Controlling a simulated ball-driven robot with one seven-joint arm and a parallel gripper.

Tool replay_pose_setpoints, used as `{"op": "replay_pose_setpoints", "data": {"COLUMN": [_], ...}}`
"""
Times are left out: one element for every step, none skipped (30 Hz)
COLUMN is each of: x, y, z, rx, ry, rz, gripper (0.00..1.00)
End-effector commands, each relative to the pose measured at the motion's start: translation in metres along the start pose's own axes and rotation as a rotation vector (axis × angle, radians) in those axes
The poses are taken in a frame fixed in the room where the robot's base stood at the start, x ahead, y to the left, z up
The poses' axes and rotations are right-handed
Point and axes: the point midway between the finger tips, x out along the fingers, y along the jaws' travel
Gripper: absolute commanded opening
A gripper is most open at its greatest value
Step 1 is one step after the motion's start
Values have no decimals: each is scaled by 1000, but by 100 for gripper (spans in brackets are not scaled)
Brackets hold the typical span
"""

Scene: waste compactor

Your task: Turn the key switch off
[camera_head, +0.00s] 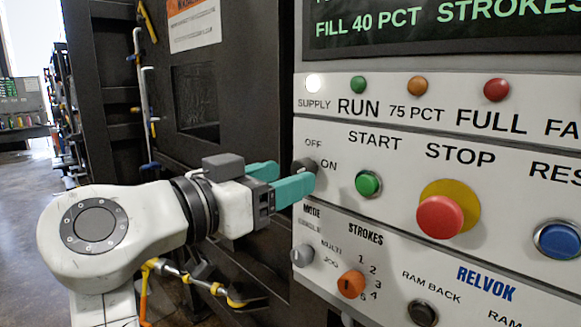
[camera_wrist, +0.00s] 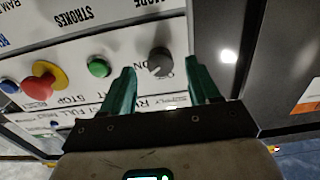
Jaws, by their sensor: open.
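The key switch (camera_head: 304,165) is a dark grey round knob at the left edge of the white control panel (camera_head: 395,165), beside the labels OFF and ON. My gripper (camera_head: 294,176) has teal fingers, open and empty, pointing at the knob; the near finger partly covers it in the head view. In the wrist view the knob (camera_wrist: 159,60) shows in the gap between the two fingertips (camera_wrist: 160,68), apart from both sides. A small light mark shows on its face; I cannot tell which label it points to.
A green START button (camera_head: 368,183) and a red STOP button (camera_head: 440,216) on a yellow base lie right of the switch. A grey MODE knob (camera_head: 302,256) and an orange STROKES knob (camera_head: 351,284) sit below. The white SUPPLY lamp (camera_head: 314,83) is lit.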

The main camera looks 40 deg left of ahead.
Motion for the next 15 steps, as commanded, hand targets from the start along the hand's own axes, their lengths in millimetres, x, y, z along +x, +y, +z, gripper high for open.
{"op": "replay_pose_setpoints", "data": {"x": [7,10,14,16,18,20,21,21,22,22,22,22,22,22,22], "y": [0,0,0,0,0,0,0,0,0,0,0,0,0,0,0], "z": [-2,-2,-1,-1,-1,-1,0,0,0,0,0,0,0,0,0], "rx": [-1,-1,-1,0,0,0,1,1,1,1,1,1,1,1,1], "ry": [-1,0,0,-1,-1,0,0,0,0,0,0,0,0,0,0], "rz": [1,1,1,1,1,0,0,-1,-1,-1,-1,-1,-1,-1,-1], "gripper": [61,61,61,61,61,61,61,61,61,61,61,61,61,61,61]}}
